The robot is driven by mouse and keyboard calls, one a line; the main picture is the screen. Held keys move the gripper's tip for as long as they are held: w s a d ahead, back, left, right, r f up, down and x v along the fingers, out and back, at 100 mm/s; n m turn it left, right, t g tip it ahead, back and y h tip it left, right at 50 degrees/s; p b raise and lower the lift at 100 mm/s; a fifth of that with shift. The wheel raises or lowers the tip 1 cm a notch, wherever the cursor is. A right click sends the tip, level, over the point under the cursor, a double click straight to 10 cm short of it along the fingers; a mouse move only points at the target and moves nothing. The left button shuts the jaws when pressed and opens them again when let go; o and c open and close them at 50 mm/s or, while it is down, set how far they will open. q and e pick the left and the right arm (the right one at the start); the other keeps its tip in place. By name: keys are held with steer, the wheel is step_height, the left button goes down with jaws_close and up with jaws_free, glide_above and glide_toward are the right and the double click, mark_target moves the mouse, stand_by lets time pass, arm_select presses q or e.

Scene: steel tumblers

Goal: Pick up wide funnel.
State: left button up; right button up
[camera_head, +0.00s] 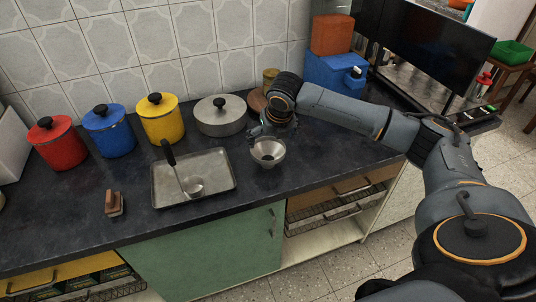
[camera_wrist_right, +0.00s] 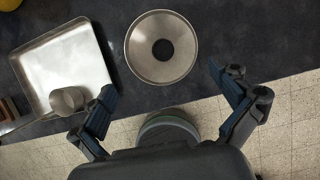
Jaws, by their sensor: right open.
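The wide funnel (camera_head: 268,152) is a grey metal cone standing on the dark countertop, right of the metal tray. In the right wrist view the funnel (camera_wrist_right: 161,48) shows from above, with a dark round hole at its middle. My right gripper (camera_head: 262,132) is at the funnel, just behind and above its rim in the head view. In the right wrist view its two fingers (camera_wrist_right: 162,86) are spread wide with nothing between them, and the funnel lies ahead of the fingertips. I cannot tell whether a finger touches it. My left gripper is not in view.
A metal tray (camera_head: 215,183) holds a ladle (camera_head: 192,187). A brown-handled object (camera_head: 114,204) lies left of it. Red (camera_head: 57,145), blue (camera_head: 109,133) and yellow (camera_head: 161,121) canisters and a lidded pot (camera_head: 221,117) stand behind. The counter in front of the funnel is clear.

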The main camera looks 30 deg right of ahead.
mark_target(266, 155)
steer(key=x, duration=0.3)
steer(key=shift+f, duration=0.1)
steer(key=shift+w+p+x, duration=0.15)
steer(key=shift+p+x, duration=0.05)
steer(key=shift+x, duration=1.2)
steer(key=shift+w+p+x, duration=0.2)
steer(key=shift+x, duration=1.15)
steer(key=shift+d, duration=0.15)
steer(key=c, duration=0.9)
steer(key=shift+o, duration=0.2)
steer(key=shift+r, duration=0.3)
